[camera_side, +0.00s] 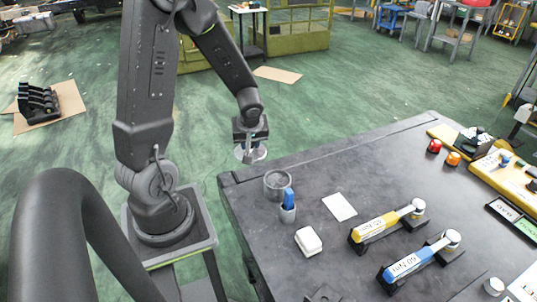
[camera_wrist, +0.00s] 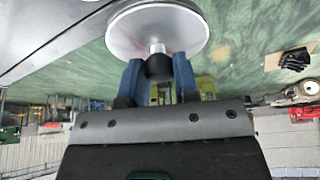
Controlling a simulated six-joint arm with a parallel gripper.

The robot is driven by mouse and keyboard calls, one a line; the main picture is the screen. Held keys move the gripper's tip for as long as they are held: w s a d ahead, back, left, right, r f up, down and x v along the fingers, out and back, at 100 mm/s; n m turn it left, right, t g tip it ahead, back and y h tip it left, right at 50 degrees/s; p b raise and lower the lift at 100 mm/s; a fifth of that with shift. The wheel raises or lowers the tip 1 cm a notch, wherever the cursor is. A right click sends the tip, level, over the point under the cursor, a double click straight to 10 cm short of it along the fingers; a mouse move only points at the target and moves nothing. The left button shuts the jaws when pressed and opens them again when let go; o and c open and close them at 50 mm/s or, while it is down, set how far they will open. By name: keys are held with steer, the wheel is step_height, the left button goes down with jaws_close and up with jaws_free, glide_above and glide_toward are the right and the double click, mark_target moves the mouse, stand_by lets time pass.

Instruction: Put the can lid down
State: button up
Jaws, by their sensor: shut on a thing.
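My gripper (camera_side: 251,143) is shut on the can lid (camera_side: 251,155), a pale grey round disc with a knob. In the wrist view, the blue fingers (camera_wrist: 158,72) stand on either side of the lid's dark knob, and the lid's disc (camera_wrist: 157,25) faces away from my gripper. The lid hangs in the air, seen against the green floor beyond the table's back left edge. The can (camera_side: 277,186), a grey round container, stands on the table near its left corner, in front of and a little right of the lid. The can appears open at the top.
The dark table (camera_side: 390,160) carries a blue-topped item in a grey cup (camera_side: 288,207) close to the can. A white card (camera_side: 340,207), a white block (camera_side: 309,242), a yellow tool (camera_side: 382,227) and a blue tool (camera_side: 412,262) lie nearby. Bare tabletop shows behind the card.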

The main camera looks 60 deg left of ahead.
steer(key=shift+s+a+r, duration=0.75)
steer(key=shift+s+a, duration=0.15)
steer(key=shift+s, duration=0.05)
steer(key=w+f+m+t, duration=0.1)
steer(key=w+f+m, duration=0.4)
steer(key=w, duration=0.6)
steer(key=shift+t+h, duration=0.3)
steer(key=shift+h, duration=0.2)
steer(key=w+d+f, duration=0.2)
steer(key=w, duration=0.1)
steer(key=w+d+f, duration=0.2)
steer(key=w+f, duration=0.1)
steer(key=w+d+f, duration=0.2)
steer(key=shift+w+d+f, duration=0.25)
steer(key=shift+w+d, duration=0.15)
steer(key=shift+w+d+f, duration=0.1)
steer(key=shift+f, duration=1.95)
steer(key=shift+f, duration=0.1)
steer(key=o, duration=0.9)
